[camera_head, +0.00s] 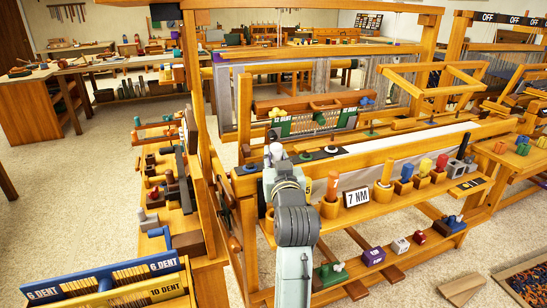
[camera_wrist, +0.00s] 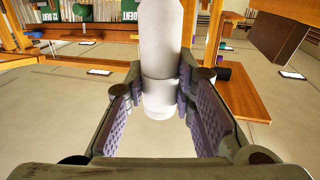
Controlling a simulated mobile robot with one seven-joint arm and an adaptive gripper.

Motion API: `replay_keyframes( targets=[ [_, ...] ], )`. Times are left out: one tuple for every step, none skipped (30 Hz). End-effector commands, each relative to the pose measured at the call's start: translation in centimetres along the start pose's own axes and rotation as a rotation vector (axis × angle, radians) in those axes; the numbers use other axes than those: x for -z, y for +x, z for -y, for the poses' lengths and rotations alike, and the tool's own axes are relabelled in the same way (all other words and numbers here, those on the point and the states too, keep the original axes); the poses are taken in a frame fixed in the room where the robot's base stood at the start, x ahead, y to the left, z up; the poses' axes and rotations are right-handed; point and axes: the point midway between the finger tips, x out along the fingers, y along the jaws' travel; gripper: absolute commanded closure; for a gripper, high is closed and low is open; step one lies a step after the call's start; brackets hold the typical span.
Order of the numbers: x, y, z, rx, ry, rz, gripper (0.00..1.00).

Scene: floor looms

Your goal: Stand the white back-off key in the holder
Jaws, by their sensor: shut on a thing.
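My gripper (camera_wrist: 160,92) is shut on a white, rounded key (camera_wrist: 160,35), with its purple ridged pads on both sides of it. The key stands roughly upright in the wrist view, and its top runs out of the picture. In the head view the white key (camera_head: 276,150) shows small above my grey wrist, over the left end of the loom. Wooden cups (camera_head: 330,209) with coloured pieces in them stand along the front beam, right of my gripper. I cannot tell which cup is the holder.
A "7 NM" sign (camera_head: 357,196) stands among the cups. A reed marked "12 DENT" (camera_head: 318,122) stands behind my gripper. A side shelf (camera_head: 180,222) with dark blocks is at left. Purple, white and red blocks lie on a low rail (camera_head: 388,268). Carpet is clear at far left.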

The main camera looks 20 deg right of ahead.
Motion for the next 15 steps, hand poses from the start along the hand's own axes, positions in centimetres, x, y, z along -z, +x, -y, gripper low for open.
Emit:
replay_keyframes(
  targets=[
    [0.0,0.0,0.0,0.0,0.0,-0.001,1.0],
    [0.0,0.0,0.0,0.0,0.0,-0.001,1.0],
    [0.1,0.0,0.0,0.001,0.0,-0.001,1.0],
    [0.1,-0.1,0.0,0.001,0.0,-0.001,1.0],
    [0.1,-0.1,0.1,0.002,0.0,-0.001,1.0],
    [0.1,-0.2,0.1,0.003,0.001,-0.001,1.0],
    [-0.2,-0.2,0.1,0.003,0.001,0.0,1.0],
    [-0.4,-0.2,0.1,0.003,0.0,0.0,1.0],
    [-0.6,-0.2,0.1,0.003,0.0,0.0,1.0],
    [-0.8,-0.2,0.1,0.003,0.001,0.0,1.0],
    [-1.1,-0.2,0.1,0.003,0.001,0.0,1.0],
    [-1.4,-0.1,0.1,0.003,0.001,0.0,1.0],
    [-1.7,-0.2,0.1,0.003,0.001,0.0,1.0],
    [-2.0,-0.2,0.1,0.003,0.001,0.0,1.0],
    [-2.5,-0.2,0.1,0.003,0.001,-0.001,1.0]
  ],
)
